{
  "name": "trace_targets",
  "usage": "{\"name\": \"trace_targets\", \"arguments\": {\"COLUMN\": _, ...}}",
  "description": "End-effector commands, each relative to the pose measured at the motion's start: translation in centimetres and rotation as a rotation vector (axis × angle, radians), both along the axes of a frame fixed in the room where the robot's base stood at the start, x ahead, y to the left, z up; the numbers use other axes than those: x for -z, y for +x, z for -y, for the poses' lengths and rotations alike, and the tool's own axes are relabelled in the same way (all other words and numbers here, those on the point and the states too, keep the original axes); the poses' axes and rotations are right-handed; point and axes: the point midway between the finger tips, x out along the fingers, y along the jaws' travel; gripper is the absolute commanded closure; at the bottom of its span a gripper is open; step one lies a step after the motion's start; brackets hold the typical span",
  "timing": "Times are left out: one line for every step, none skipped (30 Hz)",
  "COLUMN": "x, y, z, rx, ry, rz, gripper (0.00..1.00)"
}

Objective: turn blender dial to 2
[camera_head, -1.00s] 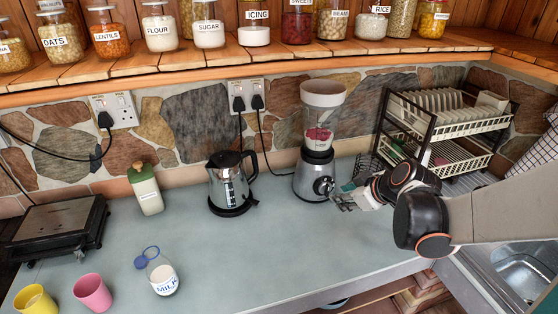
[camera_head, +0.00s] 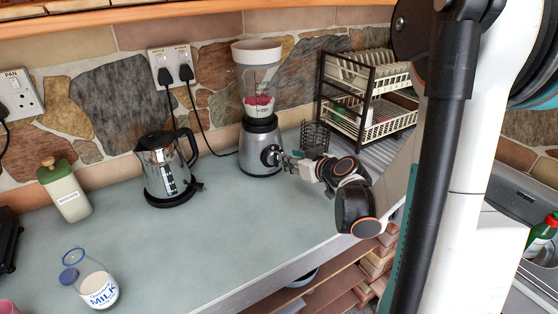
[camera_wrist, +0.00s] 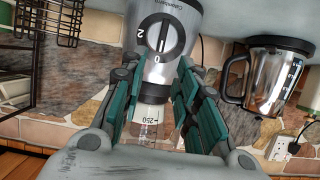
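The blender (camera_head: 260,135) stands upright on the counter, with a silver base and a clear jug holding something red. Its round dial (camera_head: 271,155) faces the front right. In the wrist view the blender is upside down, and the dial (camera_wrist: 165,37) has a raised bar lying nearly vertical, its lower end near the "0". The "2" mark (camera_wrist: 140,32) is to the dial's left. My gripper (camera_wrist: 159,66) is open, with its two teal fingers apart below the dial in that view. In the head view my gripper (camera_head: 288,162) is just right of the dial; contact cannot be told.
A kettle (camera_head: 168,170) stands left of the blender. A wire basket (camera_head: 315,138) and dish rack (camera_head: 372,110) stand to its right. A milk bottle (camera_head: 92,282) and green canister (camera_head: 65,190) are at the left. The counter front (camera_head: 240,240) is clear.

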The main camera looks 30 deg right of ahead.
Motion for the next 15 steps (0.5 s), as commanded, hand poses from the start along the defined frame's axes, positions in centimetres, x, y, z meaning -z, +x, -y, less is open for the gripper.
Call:
{"name": "trace_targets", "arguments": {"x": 0.7, "y": 1.0, "z": -0.1, "rx": -0.003, "ry": 0.000, "rz": -0.001, "gripper": 0.71}}
{"name": "trace_targets", "arguments": {"x": 1.0, "y": 1.6, "z": -0.2, "rx": -0.004, "ry": -0.001, "rz": -0.001, "gripper": 0.71}}
{"name": "trace_targets", "arguments": {"x": 1.2, "y": 2.3, "z": -0.2, "rx": -0.004, "ry": -0.001, "rz": -0.001, "gripper": 0.71}}
{"name": "trace_targets", "arguments": {"x": 1.5, "y": 2.9, "z": -0.2, "rx": -0.002, "ry": 0.000, "rz": 0.000, "gripper": 0.71}}
{"name": "trace_targets", "arguments": {"x": 1.7, "y": 3.4, "z": -0.2, "rx": -0.002, "ry": 0.000, "rz": 0.000, "gripper": 0.71}}
{"name": "trace_targets", "arguments": {"x": 1.9, "y": 4.1, "z": -0.2, "rx": -0.003, "ry": -0.001, "rz": -0.001, "gripper": 0.71}}
{"name": "trace_targets", "arguments": {"x": 2.1, "y": 4.5, "z": -0.3, "rx": -0.004, "ry": -0.002, "rz": -0.001, "gripper": 0.71}}
{"name": "trace_targets", "arguments": {"x": 2.3, "y": 5.0, "z": -0.3, "rx": -0.004, "ry": -0.001, "rz": -0.001, "gripper": 0.71}}
{"name": "trace_targets", "arguments": {"x": 2.5, "y": 5.5, "z": -0.3, "rx": -0.002, "ry": 0.000, "rz": -0.001, "gripper": 0.71}}
{"name": "trace_targets", "arguments": {"x": 2.7, "y": 5.9, "z": -0.3, "rx": -0.002, "ry": 0.000, "rz": -0.001, "gripper": 0.71}}
{"name": "trace_targets", "arguments": {"x": 2.8, "y": 6.2, "z": -0.3, "rx": -0.001, "ry": -0.001, "rz": -0.001, "gripper": 0.71}}
{"name": "trace_targets", "arguments": {"x": 2.9, "y": 6.6, "z": -0.3, "rx": -0.002, "ry": -0.001, "rz": -0.001, "gripper": 0.71}}
{"name": "trace_targets", "arguments": {"x": 3.0, "y": 6.9, "z": -0.3, "rx": -0.002, "ry": -0.001, "rz": -0.001, "gripper": 0.71}}
{"name": "trace_targets", "arguments": {"x": 3.1, "y": 7.1, "z": -0.3, "rx": -0.002, "ry": -0.001, "rz": -0.001, "gripper": 0.71}}
{"name": "trace_targets", "arguments": {"x": 3.2, "y": 7.4, "z": -0.3, "rx": -0.002, "ry": -0.001, "rz": -0.001, "gripper": 0.71}}
